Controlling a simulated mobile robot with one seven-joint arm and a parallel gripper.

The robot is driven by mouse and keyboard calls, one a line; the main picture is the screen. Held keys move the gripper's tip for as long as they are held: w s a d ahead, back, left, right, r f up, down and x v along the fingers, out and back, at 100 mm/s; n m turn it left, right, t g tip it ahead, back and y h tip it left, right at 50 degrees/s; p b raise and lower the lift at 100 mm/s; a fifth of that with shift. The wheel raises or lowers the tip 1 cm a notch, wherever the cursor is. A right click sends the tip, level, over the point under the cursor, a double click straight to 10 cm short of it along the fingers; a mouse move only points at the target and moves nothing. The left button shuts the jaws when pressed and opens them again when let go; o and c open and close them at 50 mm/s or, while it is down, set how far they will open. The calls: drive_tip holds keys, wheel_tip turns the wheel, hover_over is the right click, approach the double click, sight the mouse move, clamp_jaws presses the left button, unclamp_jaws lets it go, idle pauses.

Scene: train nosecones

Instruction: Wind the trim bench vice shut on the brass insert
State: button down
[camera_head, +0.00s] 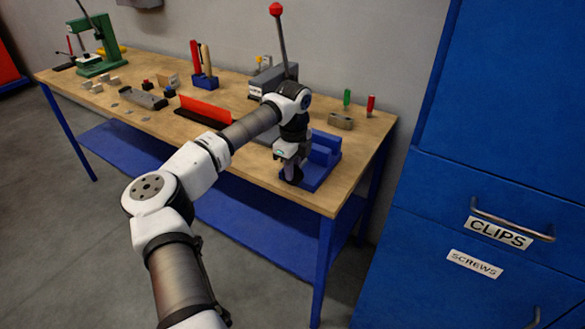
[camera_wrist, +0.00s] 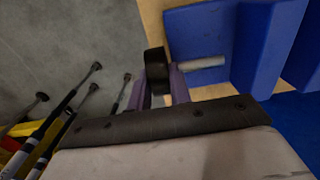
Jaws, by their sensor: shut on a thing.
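The blue trim bench vice (camera_head: 325,152) sits at the front right edge of the bench. It also shows in the wrist view (camera_wrist: 248,48), with a pale screw shaft (camera_wrist: 202,62) running from its front to a black round handle (camera_wrist: 155,66). My gripper (camera_head: 292,172) is at the vice's front, and in the wrist view its two purple-grey fingers (camera_wrist: 160,90) are shut on the black handle, one on each side. I cannot make out the brass insert in either view; my arm hides part of the vice in the head view.
The wooden bench (camera_head: 240,165) carries a lever press with a red knob (camera_head: 276,9) behind my wrist, and a red strip (camera_head: 205,108) to the left. A grey block (camera_head: 340,121) lies behind the vice. Blue cabinets (camera_head: 470,230) stand at the right. Grey floor lies in front.

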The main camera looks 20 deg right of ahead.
sight(302, 178)
drive_tip(key=shift+f, duration=0.15)
